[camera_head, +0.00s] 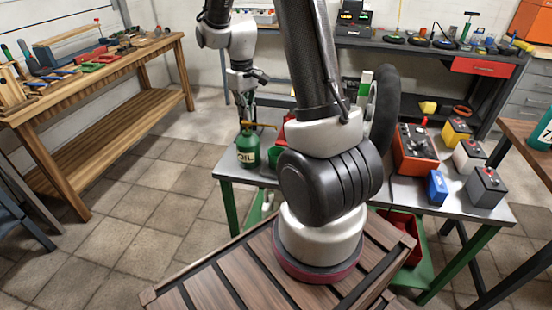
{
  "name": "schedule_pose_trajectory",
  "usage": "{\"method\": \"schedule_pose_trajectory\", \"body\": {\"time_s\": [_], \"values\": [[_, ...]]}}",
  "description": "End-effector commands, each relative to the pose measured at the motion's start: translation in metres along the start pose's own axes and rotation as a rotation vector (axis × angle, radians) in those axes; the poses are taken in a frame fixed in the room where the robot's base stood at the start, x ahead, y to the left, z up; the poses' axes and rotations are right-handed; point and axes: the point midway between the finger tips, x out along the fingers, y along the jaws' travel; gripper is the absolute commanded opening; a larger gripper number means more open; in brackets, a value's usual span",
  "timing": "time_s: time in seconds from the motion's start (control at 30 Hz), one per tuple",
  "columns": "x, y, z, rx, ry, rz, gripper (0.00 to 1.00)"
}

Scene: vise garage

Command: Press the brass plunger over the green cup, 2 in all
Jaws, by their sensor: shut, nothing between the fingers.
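A green can marked OIL (247,150) stands upright at the left end of the grey metal table. A brass part (262,126) sticks out sideways to the right at its top. My gripper (246,119) points down right above the can's top, shut and with nothing held. Whether its fingertips touch the brass part is too small to tell. The plunger's head is hidden or too small to make out by the fingers.
The grey table (232,172) also holds a red thing (281,136) partly behind my arm, and on the right a red battery box (415,150), a blue box (437,188) and grey batteries (487,187). A wooden workbench (100,75) stands left. Tiled floor between is clear.

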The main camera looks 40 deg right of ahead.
Motion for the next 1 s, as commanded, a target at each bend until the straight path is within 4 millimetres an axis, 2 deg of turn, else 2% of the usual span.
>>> {"method": "schedule_pose_trajectory", "body": {"time_s": [0.63,1.0], "values": [[0.023,0.000,0.000,0.000,-0.001,0.000,0.00],[0.019,0.000,0.000,0.000,-0.001,0.000,0.00]]}}
